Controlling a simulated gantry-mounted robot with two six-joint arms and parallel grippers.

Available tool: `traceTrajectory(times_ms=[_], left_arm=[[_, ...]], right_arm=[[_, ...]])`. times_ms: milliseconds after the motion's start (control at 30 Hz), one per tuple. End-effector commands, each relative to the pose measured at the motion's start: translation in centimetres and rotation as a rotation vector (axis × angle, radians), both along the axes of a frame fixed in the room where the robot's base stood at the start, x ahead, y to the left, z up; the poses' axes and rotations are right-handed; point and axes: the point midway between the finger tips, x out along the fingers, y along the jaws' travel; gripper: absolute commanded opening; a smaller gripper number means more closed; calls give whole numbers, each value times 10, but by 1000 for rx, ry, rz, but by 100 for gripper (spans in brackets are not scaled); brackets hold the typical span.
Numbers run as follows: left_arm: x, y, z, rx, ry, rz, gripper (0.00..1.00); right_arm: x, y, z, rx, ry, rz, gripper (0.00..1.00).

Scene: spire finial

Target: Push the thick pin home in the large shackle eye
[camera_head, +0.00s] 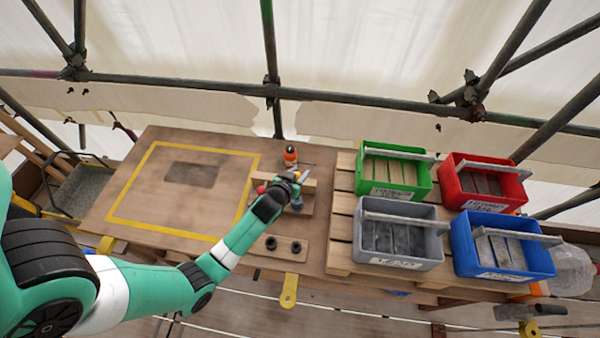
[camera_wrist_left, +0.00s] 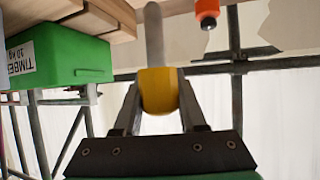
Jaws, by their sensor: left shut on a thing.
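In the left wrist view my left gripper (camera_wrist_left: 159,92) is shut on the yellow head (camera_wrist_left: 158,88) of the thick pin. The pin's grey shank (camera_wrist_left: 154,38) points away from the fingers, toward the top of the picture. In the head view my left gripper (camera_head: 295,178) is over the wooden block stand (camera_head: 308,186) near the middle of the bench. A small grey part (camera_head: 297,204) shows just below it. I cannot make out the large shackle eye clearly in either view, nor whether the pin touches it. My right gripper is not in view.
An orange-topped tool (camera_head: 291,155) stands just behind the stand. A wooden board with two black sockets (camera_head: 277,247) lies in front. Green (camera_head: 395,170), red (camera_head: 484,182), grey (camera_head: 399,234) and blue (camera_head: 503,246) bins stand right. The yellow-outlined area (camera_head: 150,208) at left is mostly clear.

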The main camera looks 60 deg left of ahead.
Motion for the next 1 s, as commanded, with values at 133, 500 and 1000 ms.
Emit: traceTrajectory(times_ms=[133, 500, 1000], left_arm=[[0, 0, -16, 1, -1, 0, 0], [0, 0, -52, 1, 0, -1, 0], [0, 0, -54, 0, -1, -1, 0]], right_arm=[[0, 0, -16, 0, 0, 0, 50], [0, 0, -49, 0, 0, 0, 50], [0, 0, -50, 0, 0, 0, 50]])
